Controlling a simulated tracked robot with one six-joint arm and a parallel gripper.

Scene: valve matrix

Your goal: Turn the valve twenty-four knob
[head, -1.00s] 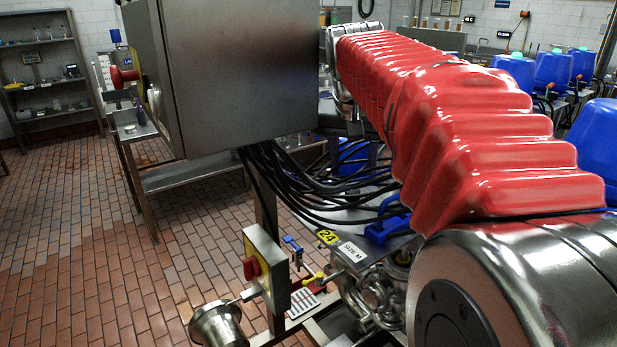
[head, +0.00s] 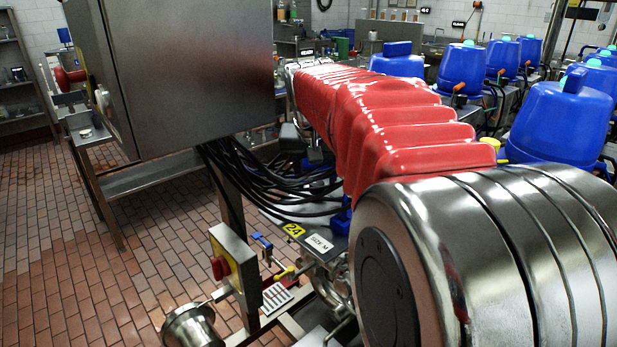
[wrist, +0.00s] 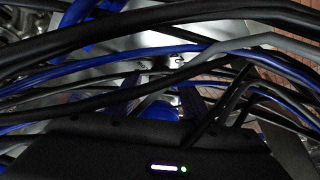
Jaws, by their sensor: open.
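A yellow tag reading 24 (head: 295,229) sits beside a white SIZE M label (head: 319,243) on a metal unit below my red-sleeved arm in the head view. A blue part (head: 340,222) shows just behind the labels, mostly covered by my arm. I cannot tell whether it is the valve twenty-four knob. In the wrist view, my gripper (wrist: 160,104) is open, its dark body at the bottom. A blue rounded thing (wrist: 160,110) shows beyond it, partly hidden. I see no clear contact. The gripper is not clearly visible in the head view.
Black, blue and grey cables (wrist: 150,58) cross in front of my gripper; the bundle hangs under a steel cabinet (head: 190,70). A red switch on a yellow plate (head: 219,267) stands at the front. Blue motor housings (head: 562,120) line the right. The tiled floor (head: 70,240) at left is clear.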

